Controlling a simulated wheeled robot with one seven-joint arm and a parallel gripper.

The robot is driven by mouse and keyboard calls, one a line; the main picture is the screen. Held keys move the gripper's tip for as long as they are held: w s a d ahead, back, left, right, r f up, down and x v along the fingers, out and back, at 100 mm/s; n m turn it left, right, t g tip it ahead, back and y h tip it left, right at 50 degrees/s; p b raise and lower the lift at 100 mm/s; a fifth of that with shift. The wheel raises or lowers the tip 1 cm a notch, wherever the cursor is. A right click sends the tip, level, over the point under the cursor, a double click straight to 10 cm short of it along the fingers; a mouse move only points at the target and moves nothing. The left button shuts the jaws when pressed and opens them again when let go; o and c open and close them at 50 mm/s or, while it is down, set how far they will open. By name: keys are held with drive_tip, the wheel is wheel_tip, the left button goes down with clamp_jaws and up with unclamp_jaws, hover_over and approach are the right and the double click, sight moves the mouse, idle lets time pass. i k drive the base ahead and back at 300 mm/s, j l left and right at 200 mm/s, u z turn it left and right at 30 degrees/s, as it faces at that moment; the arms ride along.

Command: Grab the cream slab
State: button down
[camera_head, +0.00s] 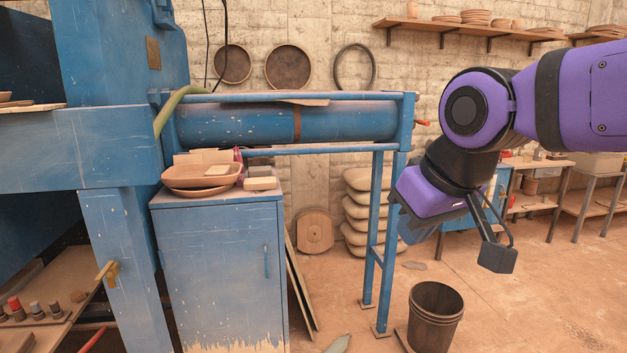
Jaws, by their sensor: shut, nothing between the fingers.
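A small cream slab (260,183) lies flat near the right end of the top of the blue cabinet (218,260). It sits just right of a stack of shallow tan dishes (200,177). A smaller pale block (216,171) rests in the upper dish. My gripper (492,256) is at the right of the view, hanging from my purple arm, well to the right of the cabinet and apart from the slab. It is shut and empty, with its tips pointing down; the far side of the jaws is partly hidden.
A blue horizontal cylinder (240,123) with rails runs above and behind the cabinet top. Its blue upright frame (376,235) stands between cabinet and gripper. A dark bucket (434,315) stands on the floor below. Floor at the lower right is clear.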

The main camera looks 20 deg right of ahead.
sight(253, 183)
drive_tip(key=i+z, duration=0.4)
drive_tip(key=i, duration=1.5)
